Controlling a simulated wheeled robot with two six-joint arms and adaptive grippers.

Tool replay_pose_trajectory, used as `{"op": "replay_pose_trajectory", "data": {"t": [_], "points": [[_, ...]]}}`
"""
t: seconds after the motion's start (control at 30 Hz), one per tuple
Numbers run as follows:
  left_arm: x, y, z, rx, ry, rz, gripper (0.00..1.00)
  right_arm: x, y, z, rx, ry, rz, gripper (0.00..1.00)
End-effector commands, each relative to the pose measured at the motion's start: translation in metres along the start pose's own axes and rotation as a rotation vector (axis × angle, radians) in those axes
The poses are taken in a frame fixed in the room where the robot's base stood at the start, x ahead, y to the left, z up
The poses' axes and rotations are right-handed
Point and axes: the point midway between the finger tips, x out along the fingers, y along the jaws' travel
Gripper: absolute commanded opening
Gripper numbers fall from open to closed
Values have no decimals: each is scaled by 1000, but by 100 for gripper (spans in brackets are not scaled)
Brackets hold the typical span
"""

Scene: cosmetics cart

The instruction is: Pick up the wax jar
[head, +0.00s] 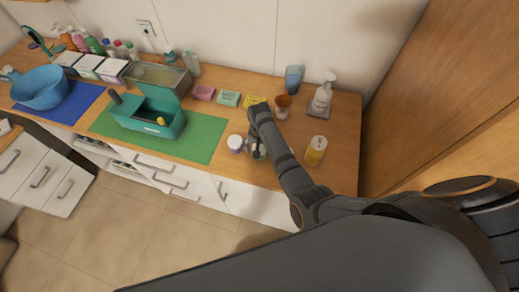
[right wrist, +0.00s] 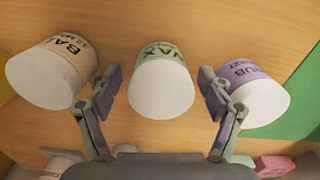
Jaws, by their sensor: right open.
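The wax jar (right wrist: 163,82), white-lidded with a pale green label reading "WAX", is in the middle of the right wrist view. My right gripper (right wrist: 158,84) is open, with one finger on each side of the jar and visible gaps between. In the head view my right gripper (head: 257,148) is low over the counter's front edge and mostly hides the wax jar. A purple-labelled scrub jar (right wrist: 258,94) stands just outside one finger. A tan-labelled balm jar (right wrist: 52,72) stands just outside the other. My left gripper is not in view.
The scrub jar (head: 236,143) stands left of my gripper in the head view. A yellow container (head: 316,150) and a pump bottle (head: 322,95) stand to the right. A teal box (head: 150,125) sits on a green mat (head: 205,138). Soap bars and cups are behind.

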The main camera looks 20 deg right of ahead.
Motion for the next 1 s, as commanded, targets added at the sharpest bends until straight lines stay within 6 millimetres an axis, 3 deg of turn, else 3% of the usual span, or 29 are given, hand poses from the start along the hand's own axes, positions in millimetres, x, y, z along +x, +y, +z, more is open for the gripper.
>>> {"op": "replay_pose_trajectory", "data": {"t": [0.13,0.57,0.87,1.0], "points": [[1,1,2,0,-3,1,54,0,0,0,0,0,0,79],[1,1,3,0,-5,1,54,0,0,0,0,0,0,20],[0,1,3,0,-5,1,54,-2,-1,-1,-1,1,-1,18],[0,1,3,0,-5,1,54,-12,-4,-7,-2,2,-1,18]]}}
